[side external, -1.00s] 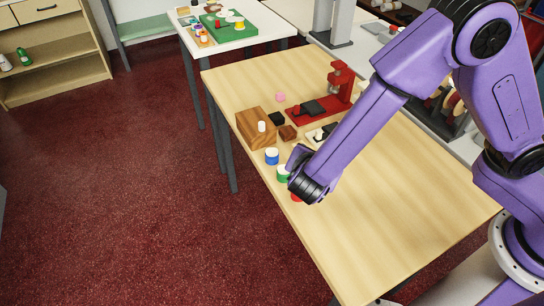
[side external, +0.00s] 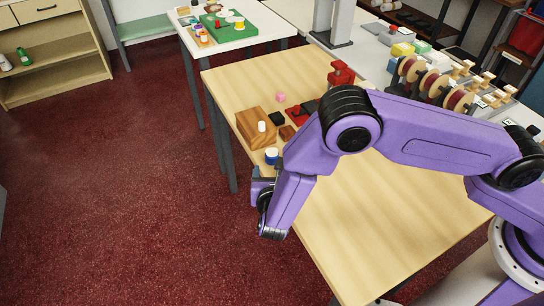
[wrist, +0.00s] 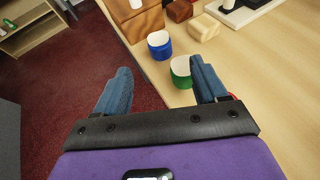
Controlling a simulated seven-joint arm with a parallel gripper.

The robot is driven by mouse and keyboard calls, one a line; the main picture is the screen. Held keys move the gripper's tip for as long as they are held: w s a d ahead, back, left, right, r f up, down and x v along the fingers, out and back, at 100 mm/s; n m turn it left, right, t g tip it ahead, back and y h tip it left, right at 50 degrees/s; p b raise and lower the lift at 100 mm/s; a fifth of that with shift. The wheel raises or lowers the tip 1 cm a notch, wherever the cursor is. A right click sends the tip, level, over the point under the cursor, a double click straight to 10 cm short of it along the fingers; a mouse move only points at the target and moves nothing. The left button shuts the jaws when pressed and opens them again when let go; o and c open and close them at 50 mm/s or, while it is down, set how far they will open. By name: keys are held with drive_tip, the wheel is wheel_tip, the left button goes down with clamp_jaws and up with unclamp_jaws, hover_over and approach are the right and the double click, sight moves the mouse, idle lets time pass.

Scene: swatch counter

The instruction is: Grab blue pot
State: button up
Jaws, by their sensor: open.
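The blue pot (side external: 271,156), a small cup with a white top, stands upright near the left edge of the wooden table. In the wrist view the blue pot (wrist: 159,47) lies ahead of the gap between my fingers, apart from them. My gripper (wrist: 158,72) is open and empty, with its blue fingers spread. In the side view my gripper (side external: 263,178) is tilted at the table edge, just below the blue pot in the picture.
A green pot (wrist: 180,73) stands close by my right finger, partly covered by it. Wooden blocks, including a large one (side external: 255,128), stand behind the blue pot. A red stand (side external: 340,75) is farther back. Open floor lies left of the table.

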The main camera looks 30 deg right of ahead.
sight(272, 157)
drive_tip(key=x, duration=1)
drive_tip(key=shift+s+a+f, duration=0.1)
drive_tip(key=c, duration=1.2)
